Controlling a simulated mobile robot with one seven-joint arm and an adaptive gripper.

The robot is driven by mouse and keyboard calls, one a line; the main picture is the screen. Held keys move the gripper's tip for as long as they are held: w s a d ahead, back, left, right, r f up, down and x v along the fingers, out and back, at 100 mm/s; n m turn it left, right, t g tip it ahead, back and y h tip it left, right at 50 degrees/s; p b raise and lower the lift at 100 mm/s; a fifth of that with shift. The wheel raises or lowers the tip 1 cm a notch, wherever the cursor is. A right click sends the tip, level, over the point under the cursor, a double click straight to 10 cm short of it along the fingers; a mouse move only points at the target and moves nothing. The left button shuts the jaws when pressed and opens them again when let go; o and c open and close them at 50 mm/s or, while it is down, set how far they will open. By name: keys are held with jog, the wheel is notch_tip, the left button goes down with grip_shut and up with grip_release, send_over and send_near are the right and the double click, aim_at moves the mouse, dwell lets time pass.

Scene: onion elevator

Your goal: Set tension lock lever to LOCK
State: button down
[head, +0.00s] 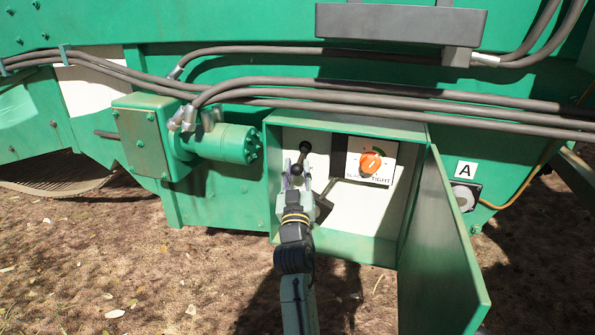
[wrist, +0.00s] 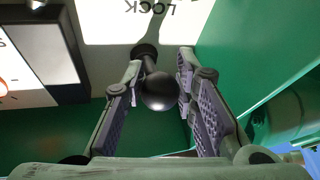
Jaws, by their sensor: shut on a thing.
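The tension lock lever (head: 304,149) is a black lever with a ball end, inside an open green control box on the left of its white back panel. In the wrist view its black ball knob (wrist: 160,91) sits between the two finger pads of my gripper (wrist: 161,72). The word LOCK shows upside down on the white panel just beyond the lever. In the head view my gripper (head: 296,182) reaches into the box from below, its fingers shut around the lever's end. The fingers partly hide the lever there.
An orange knob (head: 370,162) on a SLACK/TIGHT dial is right of the lever. The green box door (head: 443,250) stands open at the right. The box walls (head: 275,185) enclose my fingers closely. Grey hoses (head: 400,104) run above.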

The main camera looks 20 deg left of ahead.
aim_at(298, 163)
jog(key=shift+w+f, duration=0.15)
jog(key=shift+f, duration=0.15)
dwell(0.4)
jog(key=c, duration=1.6)
grip_release()
jog(key=o, duration=0.3)
jog(key=shift+r, duration=0.1)
jog(key=shift+r, duration=0.1)
notch_tip(298, 163, up, 10)
jog(key=shift+f, duration=0.1)
jog(key=shift+d, duration=0.1)
